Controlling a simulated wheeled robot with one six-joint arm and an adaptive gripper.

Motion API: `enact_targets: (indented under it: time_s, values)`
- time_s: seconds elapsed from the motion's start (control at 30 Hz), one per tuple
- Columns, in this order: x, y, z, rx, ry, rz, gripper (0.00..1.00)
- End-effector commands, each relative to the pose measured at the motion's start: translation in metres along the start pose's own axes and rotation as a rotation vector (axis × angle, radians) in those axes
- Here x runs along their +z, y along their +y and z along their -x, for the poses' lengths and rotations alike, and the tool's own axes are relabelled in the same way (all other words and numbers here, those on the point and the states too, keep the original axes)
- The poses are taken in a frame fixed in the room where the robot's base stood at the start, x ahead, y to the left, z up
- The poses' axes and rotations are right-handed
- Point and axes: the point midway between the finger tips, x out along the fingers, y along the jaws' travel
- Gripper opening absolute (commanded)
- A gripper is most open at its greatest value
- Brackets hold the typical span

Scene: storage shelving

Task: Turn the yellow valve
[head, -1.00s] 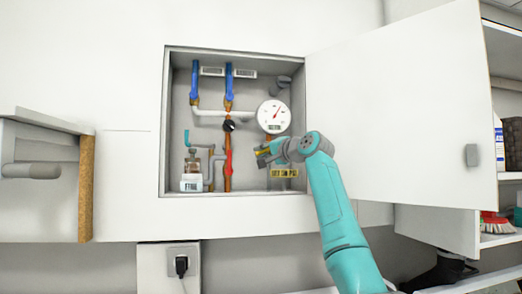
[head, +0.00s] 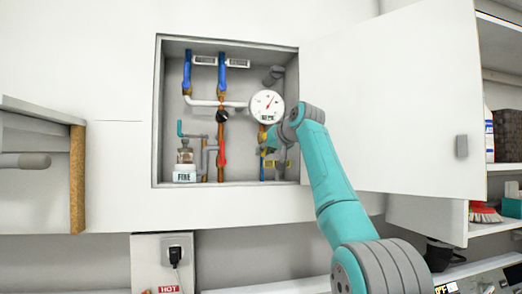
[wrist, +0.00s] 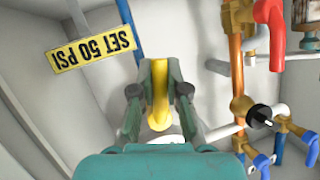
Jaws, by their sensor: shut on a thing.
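The yellow valve handle (wrist: 161,92) shows between my gripper's fingers in the wrist view. My gripper (wrist: 160,105) is shut on it, with one dark finger on each side. In the head view my gripper (head: 272,146) is inside the open wall cabinet, just below the round white gauge (head: 267,106). A small part of the yellow valve (head: 262,134) shows beside the gripper there; the rest is hidden by the gripper and arm.
A yellow "SET 50 PSI" label (wrist: 91,47) hangs close by. The red handle (head: 222,148), black knob (head: 222,115) and blue handles (head: 187,72) are on the pipes to the left. The open cabinet door (head: 400,100) stands close to the right of my arm.

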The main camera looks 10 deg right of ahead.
Motion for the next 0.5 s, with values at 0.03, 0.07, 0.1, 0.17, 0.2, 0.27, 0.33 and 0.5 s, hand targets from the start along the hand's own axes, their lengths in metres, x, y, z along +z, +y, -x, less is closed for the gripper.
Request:
enact_targets:
  time_s: [0.03,0.07,0.1,0.17,0.2,0.27,0.33,0.5]
  values:
    - [-0.0005,0.0015,0.0003,0.014,-0.005,0.03,0.0]
    - [-0.0003,0.0023,0.0003,0.021,-0.009,0.048,0.0]
    - [-0.0002,0.0035,0.0004,0.031,-0.014,0.072,0.0]
    - [-0.0004,0.0047,0.0009,0.044,-0.021,0.105,0.0]
    - [-0.0007,0.0055,0.0013,0.052,-0.024,0.123,0.0]
    - [-0.0009,0.0067,0.0017,0.063,-0.03,0.15,0.0]
    - [-0.0009,0.0077,0.0019,0.072,-0.035,0.174,0.0]
    - [-0.0008,0.0098,0.0021,0.089,-0.044,0.213,0.0]
